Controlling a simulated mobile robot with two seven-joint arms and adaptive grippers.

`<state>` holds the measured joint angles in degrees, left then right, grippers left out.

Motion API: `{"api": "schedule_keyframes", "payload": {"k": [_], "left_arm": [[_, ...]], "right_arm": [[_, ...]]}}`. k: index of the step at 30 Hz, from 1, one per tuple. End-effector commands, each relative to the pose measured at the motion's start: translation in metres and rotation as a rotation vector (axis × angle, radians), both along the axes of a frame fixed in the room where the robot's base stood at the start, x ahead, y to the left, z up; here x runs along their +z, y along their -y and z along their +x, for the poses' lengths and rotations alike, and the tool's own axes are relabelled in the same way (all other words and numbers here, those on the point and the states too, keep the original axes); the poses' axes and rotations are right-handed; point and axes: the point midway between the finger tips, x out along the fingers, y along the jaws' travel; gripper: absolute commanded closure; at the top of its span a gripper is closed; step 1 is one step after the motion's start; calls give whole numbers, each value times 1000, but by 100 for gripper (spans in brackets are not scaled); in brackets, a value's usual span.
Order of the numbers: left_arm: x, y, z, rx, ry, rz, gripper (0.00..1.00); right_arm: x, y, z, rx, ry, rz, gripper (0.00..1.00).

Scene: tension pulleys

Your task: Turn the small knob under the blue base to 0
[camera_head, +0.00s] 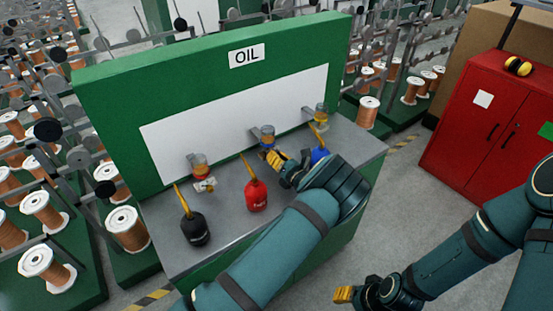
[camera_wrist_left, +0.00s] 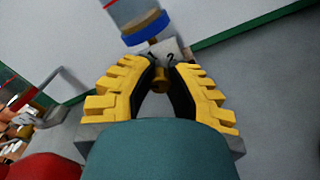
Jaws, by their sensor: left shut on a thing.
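The blue base (camera_wrist_left: 145,28) sits under a clear cup at the top of the left wrist view. Below it is a pale dial plate (camera_wrist_left: 168,50) with the digits 1 and 2 showing; the 0 is not visible. A small brass knob (camera_wrist_left: 161,78) shows between the yellow fingers of my left gripper (camera_wrist_left: 160,70), which is shut on it. In the head view my left gripper (camera_head: 272,158) is at the middle oiler (camera_head: 263,135) on the bench. My right gripper (camera_head: 345,294) hangs low, away from the bench; its finger opening is unclear.
Other oilers stand left (camera_head: 199,165) and right (camera_head: 321,112) along the green OIL panel (camera_head: 105,95). Black (camera_head: 194,230), red (camera_head: 256,195) and blue (camera_head: 319,154) oil cans stand on the grey bench around my left arm. A red cabinet (camera_head: 470,120) stands at right.

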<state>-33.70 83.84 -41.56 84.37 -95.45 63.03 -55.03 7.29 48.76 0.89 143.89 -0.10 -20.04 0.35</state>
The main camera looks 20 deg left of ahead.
Motion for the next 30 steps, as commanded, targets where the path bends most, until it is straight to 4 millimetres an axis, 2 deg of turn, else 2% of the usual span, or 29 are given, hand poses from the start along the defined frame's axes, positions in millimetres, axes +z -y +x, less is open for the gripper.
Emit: {"api": "schedule_keyframes", "payload": {"k": [9, 23, 24, 27, 30], "left_arm": [[2, 1, 1, -3, 81, -59, 100], [3, 1, 1, -3, 92, -66, 100], [3, 1, 1, -3, 92, -66, 80], [2, 1, 1, -2, 91, -67, 51], [2, 1, 1, -2, 90, -67, 51]], "right_arm": [[-4, 0, -1, 2, -3, 0, 53], [-4, 0, -2, 2, -3, 0, 53], [-4, 0, -2, 2, -3, 0, 53], [-4, 0, -2, 2, -3, 0, 53], [-4, 0, -2, 2, -3, 0, 53]]}}
